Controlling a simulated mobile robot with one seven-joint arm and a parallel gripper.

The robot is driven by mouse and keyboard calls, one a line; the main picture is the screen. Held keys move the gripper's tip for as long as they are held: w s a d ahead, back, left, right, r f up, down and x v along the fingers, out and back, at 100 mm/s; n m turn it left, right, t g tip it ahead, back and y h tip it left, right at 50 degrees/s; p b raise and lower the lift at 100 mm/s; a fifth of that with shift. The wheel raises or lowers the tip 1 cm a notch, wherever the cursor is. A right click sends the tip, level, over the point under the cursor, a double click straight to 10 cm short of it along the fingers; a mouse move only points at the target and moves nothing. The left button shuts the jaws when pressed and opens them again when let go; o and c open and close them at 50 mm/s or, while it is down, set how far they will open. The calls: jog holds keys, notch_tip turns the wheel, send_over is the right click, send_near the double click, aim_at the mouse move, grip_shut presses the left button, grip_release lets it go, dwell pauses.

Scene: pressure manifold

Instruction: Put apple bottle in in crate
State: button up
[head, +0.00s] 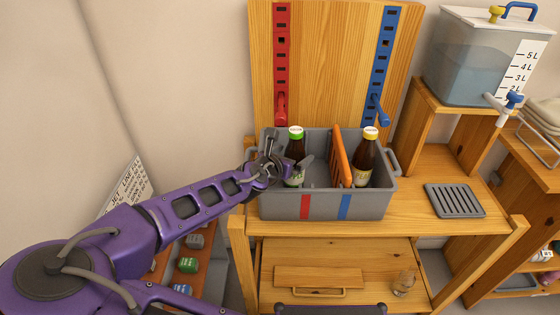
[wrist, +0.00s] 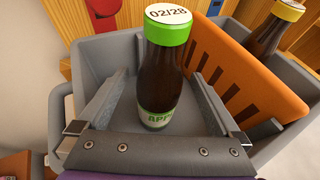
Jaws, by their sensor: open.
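The apple bottle (head: 295,150) is dark brown with a green-ringed white cap and a label; it stands upright inside the left compartment of the grey crate (head: 275,207). In the wrist view the apple bottle (wrist: 163,70) shows "02/28" on its cap and part of "APP" on its label. My gripper (head: 300,165) reaches in from the left, at the crate. In the wrist view my gripper's two fingers (wrist: 160,95) are spread apart, one on each side of the bottle, with gaps visible.
An orange divider (head: 341,157) splits the crate. A yellow-capped bottle (head: 366,158) stands in the right compartment. A wooden board with a red rail (head: 282,60) and blue rail (head: 383,65) rises behind. A water tank (head: 480,55) stands right, above a grey drain grate (head: 455,200).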

jog(key=p+v, duration=0.1)
jog(key=v, duration=0.9)
